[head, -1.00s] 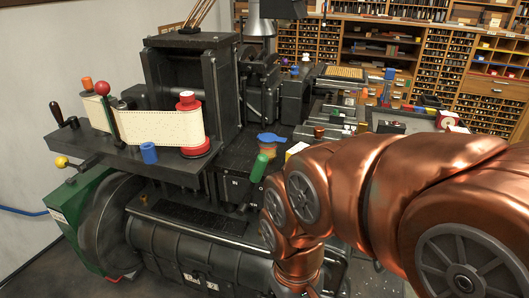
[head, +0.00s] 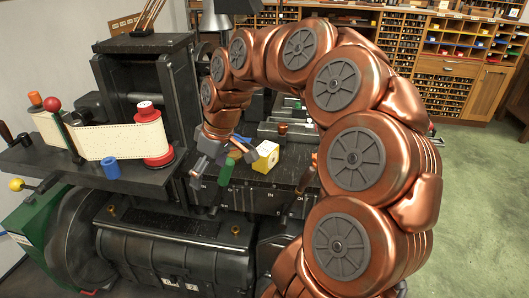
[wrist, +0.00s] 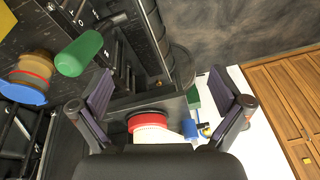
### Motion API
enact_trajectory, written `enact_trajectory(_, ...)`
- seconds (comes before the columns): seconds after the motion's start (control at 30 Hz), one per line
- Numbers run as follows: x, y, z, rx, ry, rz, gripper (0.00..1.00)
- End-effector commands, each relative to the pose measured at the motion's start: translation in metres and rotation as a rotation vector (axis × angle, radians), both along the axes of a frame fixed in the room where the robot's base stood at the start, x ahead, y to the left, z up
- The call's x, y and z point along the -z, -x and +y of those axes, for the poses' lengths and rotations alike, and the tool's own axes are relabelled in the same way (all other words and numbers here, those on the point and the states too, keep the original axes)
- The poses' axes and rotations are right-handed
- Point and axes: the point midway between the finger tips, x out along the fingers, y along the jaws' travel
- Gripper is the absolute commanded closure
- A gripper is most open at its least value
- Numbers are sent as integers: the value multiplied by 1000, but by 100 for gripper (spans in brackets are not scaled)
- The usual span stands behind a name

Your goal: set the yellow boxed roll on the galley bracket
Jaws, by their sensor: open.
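The yellow boxed roll (head: 266,156), a small yellow box with a white face, stands on the dark machine deck just right of my gripper in the head view. My gripper (head: 206,190) is above the deck, left of the box and close to a green handle (head: 226,173). In the wrist view my gripper (wrist: 162,98) has its two fingers spread wide with nothing held between them. I cannot pick out the galley bracket with certainty in either view.
A red-and-white spool (head: 149,135) with a paper strip and a blue cylinder (head: 111,169) stand on the left shelf. The green handle (wrist: 79,53) juts up beside my left finger in the wrist view. Type cabinets (head: 445,75) line the back; green floor is clear at right.

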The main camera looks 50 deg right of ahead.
Motion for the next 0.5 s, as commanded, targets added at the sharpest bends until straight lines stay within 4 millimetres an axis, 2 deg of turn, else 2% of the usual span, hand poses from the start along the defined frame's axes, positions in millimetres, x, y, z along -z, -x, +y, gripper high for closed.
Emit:
enact_trajectory(0.03,-5,-14,-28,16,-6,-28,0)
enact_trajectory(0.13,-6,-32,-84,39,-3,-81,0)
enact_trajectory(0.3,5,-37,-178,97,27,-138,0)
enact_trajectory(0.4,14,-31,-218,125,44,-148,0)
enact_trajectory(0.5,20,-25,-243,145,57,-157,0)
